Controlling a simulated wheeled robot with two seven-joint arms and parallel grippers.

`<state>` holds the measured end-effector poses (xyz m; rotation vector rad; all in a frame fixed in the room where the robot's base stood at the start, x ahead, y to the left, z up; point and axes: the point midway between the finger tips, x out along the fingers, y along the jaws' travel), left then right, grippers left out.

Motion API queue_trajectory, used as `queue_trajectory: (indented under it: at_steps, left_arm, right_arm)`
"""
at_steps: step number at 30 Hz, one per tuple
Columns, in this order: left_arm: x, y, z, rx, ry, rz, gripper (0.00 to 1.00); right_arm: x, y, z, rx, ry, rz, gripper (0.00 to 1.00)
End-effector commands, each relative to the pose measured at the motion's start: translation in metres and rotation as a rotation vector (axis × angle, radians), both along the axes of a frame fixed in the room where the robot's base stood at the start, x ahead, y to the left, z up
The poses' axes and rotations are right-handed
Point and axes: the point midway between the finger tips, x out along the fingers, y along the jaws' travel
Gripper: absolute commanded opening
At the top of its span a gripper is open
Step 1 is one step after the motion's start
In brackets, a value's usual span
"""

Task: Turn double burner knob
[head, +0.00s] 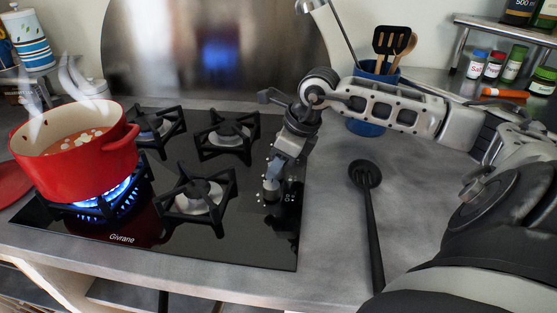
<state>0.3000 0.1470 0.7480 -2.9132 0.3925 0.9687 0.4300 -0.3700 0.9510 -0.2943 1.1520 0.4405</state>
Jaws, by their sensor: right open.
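A black glass hob (245,240) with several burners is set in the grey counter. Its control knobs are along the right side, mostly hidden behind my right gripper and hard to tell apart; I cannot tell which is the double burner knob. My right gripper (272,187) reaches down from the right arm over this knob area, with its fingers open. I cannot tell whether the fingers touch a knob. The front left burner burns with a blue flame (118,194) under a red pot (85,165). My left gripper is not in view.
The steaming pot stands at the left. A black slotted spoon (368,205) lies on the counter right of the hob. A blue utensil holder (366,128) stands behind my right arm. Spice jars (493,66) stand at the back right. The counter between hob and spoon is clear.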

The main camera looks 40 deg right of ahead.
Motion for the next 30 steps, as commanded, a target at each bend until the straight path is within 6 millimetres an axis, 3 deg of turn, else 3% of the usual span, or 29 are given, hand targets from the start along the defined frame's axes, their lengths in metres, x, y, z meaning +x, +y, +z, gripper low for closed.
queue_trajectory:
  at_steps: [1,4,17,30]
  left_arm:
    - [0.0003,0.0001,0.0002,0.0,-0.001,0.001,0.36]
    - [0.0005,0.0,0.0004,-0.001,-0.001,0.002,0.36]
    - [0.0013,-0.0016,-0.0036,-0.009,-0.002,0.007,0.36]
    - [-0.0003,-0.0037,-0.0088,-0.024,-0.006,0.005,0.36]
  right_arm:
    - [-0.0001,-0.0001,0.0003,0.0,0.0,0.0,0.36]
    - [-0.0001,-0.0002,0.0004,0.0,0.0,0.0,0.09]
    - [0.0003,-0.001,-0.0007,0.001,0.0,0.072,0.09]
    - [0.0023,-0.0026,0.0005,0.0,-0.002,0.384,0.09]
